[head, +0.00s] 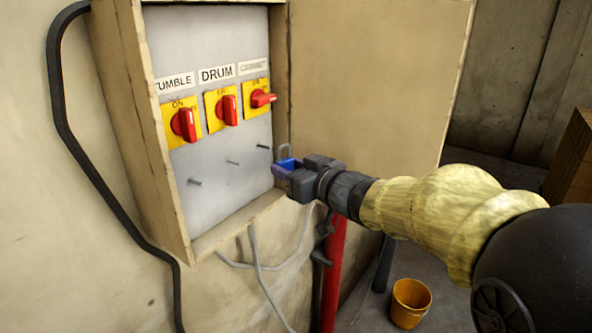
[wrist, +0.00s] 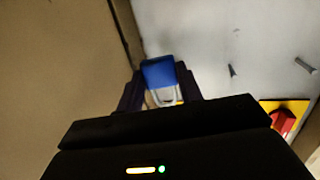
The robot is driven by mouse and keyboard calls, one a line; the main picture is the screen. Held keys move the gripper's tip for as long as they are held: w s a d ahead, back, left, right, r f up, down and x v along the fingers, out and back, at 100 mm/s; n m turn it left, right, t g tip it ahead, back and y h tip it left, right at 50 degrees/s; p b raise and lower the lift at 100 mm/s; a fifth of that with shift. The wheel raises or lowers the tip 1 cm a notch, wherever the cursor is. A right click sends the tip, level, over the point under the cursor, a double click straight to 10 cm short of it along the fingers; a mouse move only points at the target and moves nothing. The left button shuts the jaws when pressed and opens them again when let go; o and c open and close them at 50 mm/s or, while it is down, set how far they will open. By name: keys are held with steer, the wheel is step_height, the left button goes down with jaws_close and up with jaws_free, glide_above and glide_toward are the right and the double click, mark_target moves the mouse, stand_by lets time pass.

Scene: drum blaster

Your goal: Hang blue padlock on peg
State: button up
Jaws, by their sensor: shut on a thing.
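My gripper (head: 292,172) is shut on the blue padlock (head: 287,163) at the right edge of the open cabinet. The grey shackle (head: 284,149) sticks up above the blue body. In the wrist view the padlock (wrist: 159,72) sits between my two dark fingers, its shackle (wrist: 163,97) partly hidden by my gripper. Bare pegs stick out of the grey panel below the switches: a left peg (head: 195,182), a middle peg (head: 232,162) and a right peg (head: 263,146). The padlock is right of the right peg and apart from it. A peg (wrist: 232,71) also shows in the wrist view.
Red switches on yellow plates sit above the pegs, with a TUMBLE switch (head: 183,124) and a DRUM switch (head: 227,109). The cabinet's side wall (head: 137,130) and open door (head: 370,80) flank the panel. A red post (head: 335,270) and orange bucket (head: 409,302) stand below.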

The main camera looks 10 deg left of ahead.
steer(key=shift+w+a+f, duration=0.15)
steer(key=shift+w+a, duration=0.2)
steer(key=shift+a, duration=0.5)
steer(key=shift+w+a+f, duration=0.15)
steer(key=shift+w+a, duration=0.2)
steer(key=shift+a, duration=0.5)
steer(key=shift+w+a+f, duration=0.15)
steer(key=shift+w+a, duration=0.2)
steer(key=shift+a, duration=0.5)
steer(key=o, duration=0.9)
steer(key=shift+d, duration=0.1)
steer(key=shift+o, duration=0.2)
steer(key=shift+s, duration=0.1)
steer(key=shift+b, duration=0.3)
